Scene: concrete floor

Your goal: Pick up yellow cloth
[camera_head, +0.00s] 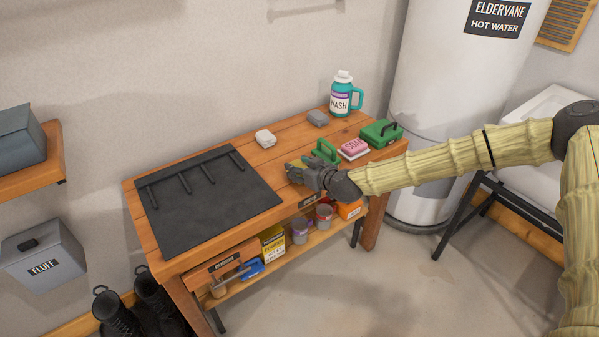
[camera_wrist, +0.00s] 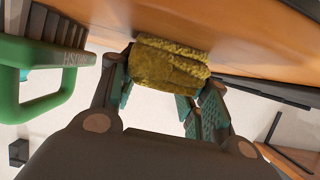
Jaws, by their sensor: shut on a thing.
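The yellow cloth (camera_wrist: 168,68) is a rough, folded yellow bundle in the wrist view, between the fingers of my gripper (camera_wrist: 165,95). My gripper is shut on it, close to the orange-brown wooden table top. In the head view my gripper (camera_head: 300,172) is over the table's front part, right of the black mat. Only a small yellowish bit of the cloth (camera_head: 295,163) shows there beside the fingers. I cannot tell whether the cloth still touches the table.
A green brush (camera_head: 325,152) is close to my gripper. A pink soap (camera_head: 354,146) and a green box (camera_head: 381,133) stand to the right. A teal wash jug (camera_head: 341,98), a grey block (camera_head: 317,118) and a white block (camera_head: 265,138) are farther back. The black mat (camera_head: 205,205) covers the left.

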